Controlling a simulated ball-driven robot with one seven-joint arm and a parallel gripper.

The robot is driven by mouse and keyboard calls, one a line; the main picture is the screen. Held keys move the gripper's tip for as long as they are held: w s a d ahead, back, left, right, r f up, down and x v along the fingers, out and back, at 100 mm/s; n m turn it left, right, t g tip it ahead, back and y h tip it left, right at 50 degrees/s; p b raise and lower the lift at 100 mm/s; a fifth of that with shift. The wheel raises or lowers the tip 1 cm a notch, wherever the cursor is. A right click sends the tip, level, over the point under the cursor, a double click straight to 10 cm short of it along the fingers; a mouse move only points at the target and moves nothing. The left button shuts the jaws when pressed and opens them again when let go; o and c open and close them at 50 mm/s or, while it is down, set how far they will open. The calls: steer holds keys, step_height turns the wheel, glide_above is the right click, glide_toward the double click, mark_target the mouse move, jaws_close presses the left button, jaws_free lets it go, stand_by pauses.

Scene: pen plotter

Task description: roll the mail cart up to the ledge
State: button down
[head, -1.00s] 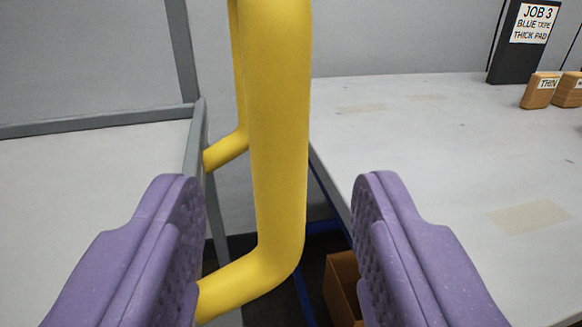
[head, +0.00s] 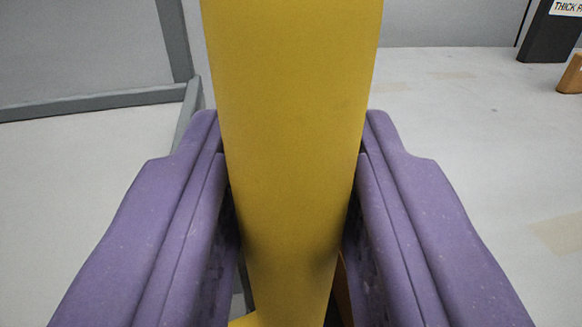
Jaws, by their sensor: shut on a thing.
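A thick yellow upright bar (head: 290,60), which looks like a handle, fills the middle of the head view. My gripper (head: 293,140) has its two purple fingers on either side of the bar and is shut on it. The bar's lower end bends left at the bottom edge and is mostly hidden. I cannot tell from this view whether the bar belongs to the mail cart. No cart body or wheels can be made out, and I cannot pick out the ledge with certainty.
A white worktop (head: 455,130) with pale tape patches spreads on the right. A dark sign block (head: 550,35) and part of a wooden block (head: 571,76) stand at its far right. A grey frame (head: 90,102) borders a pale surface (head: 65,170) on the left.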

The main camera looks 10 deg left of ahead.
steer(key=shift+a, duration=0.1)
steer(key=s+a, duration=0.2)
steer(key=a, duration=0.3)
steer(key=s+a+b, duration=0.1)
steer(key=a, duration=0.5)
steer(key=s+a+b, duration=0.1)
steer(key=s+a, duration=0.1)
steer(key=a, duration=0.4)
steer(key=shift+s, duration=0.3)
steer(key=shift+a, duration=0.1)
steer(key=c, duration=1.1)
jaws_free()
steer(key=shift+o, duration=0.8)
steer(key=shift+a, duration=0.15)
steer(key=shift+s, duration=0.1)
steer(key=s+d+p, duration=0.1)
steer(key=s, duration=0.6)
steer(key=shift+s, duration=0.35)
